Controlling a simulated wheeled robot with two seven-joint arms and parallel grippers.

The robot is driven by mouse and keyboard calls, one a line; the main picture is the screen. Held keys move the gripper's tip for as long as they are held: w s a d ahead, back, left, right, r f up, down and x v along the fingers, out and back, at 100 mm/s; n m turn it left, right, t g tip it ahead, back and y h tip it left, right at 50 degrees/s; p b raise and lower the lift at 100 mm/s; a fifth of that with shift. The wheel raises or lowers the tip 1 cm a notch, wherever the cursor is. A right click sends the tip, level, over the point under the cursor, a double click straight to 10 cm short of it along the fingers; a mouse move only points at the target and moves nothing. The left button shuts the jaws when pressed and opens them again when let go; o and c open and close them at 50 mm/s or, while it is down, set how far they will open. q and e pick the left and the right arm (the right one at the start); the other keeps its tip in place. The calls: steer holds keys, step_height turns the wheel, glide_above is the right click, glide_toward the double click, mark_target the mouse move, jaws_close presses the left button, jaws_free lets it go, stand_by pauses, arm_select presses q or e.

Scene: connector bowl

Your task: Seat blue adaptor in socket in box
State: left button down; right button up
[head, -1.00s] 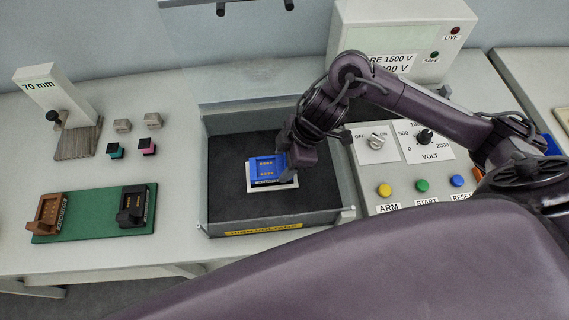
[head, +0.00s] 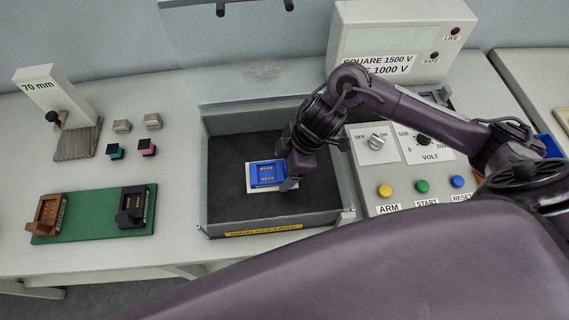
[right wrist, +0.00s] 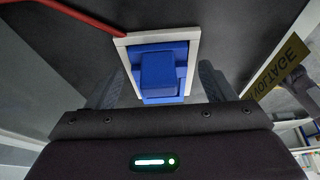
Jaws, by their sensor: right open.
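The blue adaptor (head: 266,174) is on the white-framed socket (head: 254,188) on the dark floor of the open box (head: 225,218). My right gripper (head: 289,182) is low in the box at the adaptor's right side. In the right wrist view, the blue adaptor (right wrist: 160,72) lies inside the white frame (right wrist: 194,45) of the socket. The fingers of my right gripper (right wrist: 160,88) are spread to either side of it, with gaps. Whether the adaptor is fully down cannot be told. My left gripper is not in view.
A control panel (head: 405,185) with knobs and buttons stands right of the box. A green board (head: 95,227) with brown and black sockets, small connectors and a 70 mm gauge (head: 52,92) are at left. A red lead (right wrist: 85,15) crosses the right wrist view's upper left.

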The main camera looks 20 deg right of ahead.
steer(key=v, duration=1.2)
steer(key=shift+p, duration=0.4)
